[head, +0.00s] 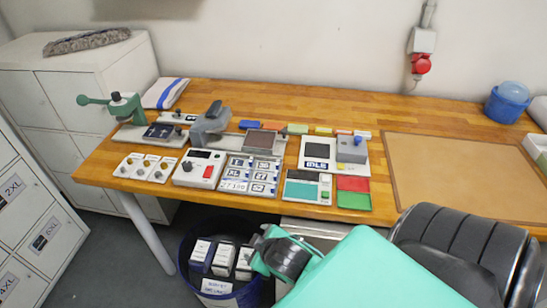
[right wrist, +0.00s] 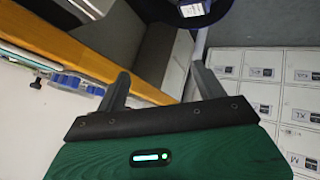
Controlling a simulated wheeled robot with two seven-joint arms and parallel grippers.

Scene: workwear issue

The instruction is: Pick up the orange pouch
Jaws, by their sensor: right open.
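A row of small coloured pieces lies along the back of the equipment on the wooden table, in the head view. My green right arm covers the lower right of the head view. My left gripper is not in view.
The wooden table (head: 240,93) carries a grey device (head: 209,124), a green-handled press (head: 125,105) and label plates. A brown mat (head: 460,170) lies bare at right, near a blue container (head: 507,103). A dark bin (head: 240,298) holding boxes stands below the front edge. White lockers stand left.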

